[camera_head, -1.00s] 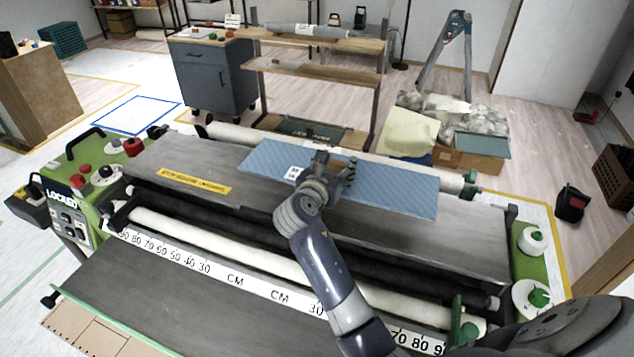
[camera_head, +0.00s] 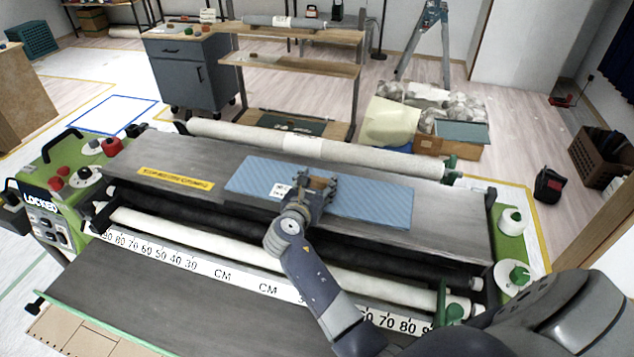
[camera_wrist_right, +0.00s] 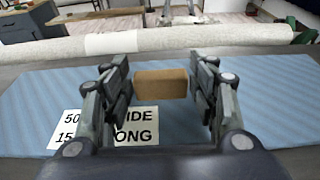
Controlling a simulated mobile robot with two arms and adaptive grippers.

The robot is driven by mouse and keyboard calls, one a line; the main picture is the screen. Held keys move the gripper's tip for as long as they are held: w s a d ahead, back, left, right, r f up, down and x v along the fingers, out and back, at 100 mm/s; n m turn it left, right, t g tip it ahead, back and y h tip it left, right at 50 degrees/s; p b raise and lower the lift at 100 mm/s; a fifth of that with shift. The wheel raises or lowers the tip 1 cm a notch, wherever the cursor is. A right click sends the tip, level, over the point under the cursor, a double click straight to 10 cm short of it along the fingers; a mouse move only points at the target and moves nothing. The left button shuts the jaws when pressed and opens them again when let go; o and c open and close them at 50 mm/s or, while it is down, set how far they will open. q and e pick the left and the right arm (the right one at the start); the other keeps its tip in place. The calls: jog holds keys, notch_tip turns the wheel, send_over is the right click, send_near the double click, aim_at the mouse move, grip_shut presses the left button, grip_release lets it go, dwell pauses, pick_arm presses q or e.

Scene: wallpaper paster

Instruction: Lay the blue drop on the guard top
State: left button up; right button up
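The blue drop (camera_head: 372,203) is a flat, striped light-blue sheet with a white printed label (camera_head: 281,190). It lies flat along the grey guard top (camera_head: 450,215) of the machine, in front of the white roll. My right gripper (camera_head: 318,183) is over the middle of the drop. In the right wrist view its fingers (camera_wrist_right: 160,90) stand apart on either side of a small brown block (camera_wrist_right: 160,83), with a gap on each side. The block sits over the drop (camera_wrist_right: 270,100); its contact with the sheet is hidden. My left gripper is out of view.
A long white roll (camera_head: 310,146) lies behind the guard top. A yellow label (camera_head: 176,179) is at its left. Green end panels with knobs (camera_head: 512,222) flank the machine. A wooden shelf (camera_head: 290,66) and a box of crumpled paper (camera_head: 430,115) stand beyond.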

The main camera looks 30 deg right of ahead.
jog(key=shift+o, duration=0.5)
jog(key=shift+s+a+r+p, duration=0.2)
jog(key=shift+a+r+p, duration=0.1)
jog(key=shift+p, duration=0.1)
pick_arm(q)
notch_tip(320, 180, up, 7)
jog(key=p, duration=0.6)
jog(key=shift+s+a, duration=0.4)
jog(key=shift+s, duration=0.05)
pick_arm(e)
jog(key=v, duration=1.1)
jog(key=shift+s, duration=0.15)
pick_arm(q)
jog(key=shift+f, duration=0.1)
pick_arm(e)
jog(key=shift+f, duration=0.1)
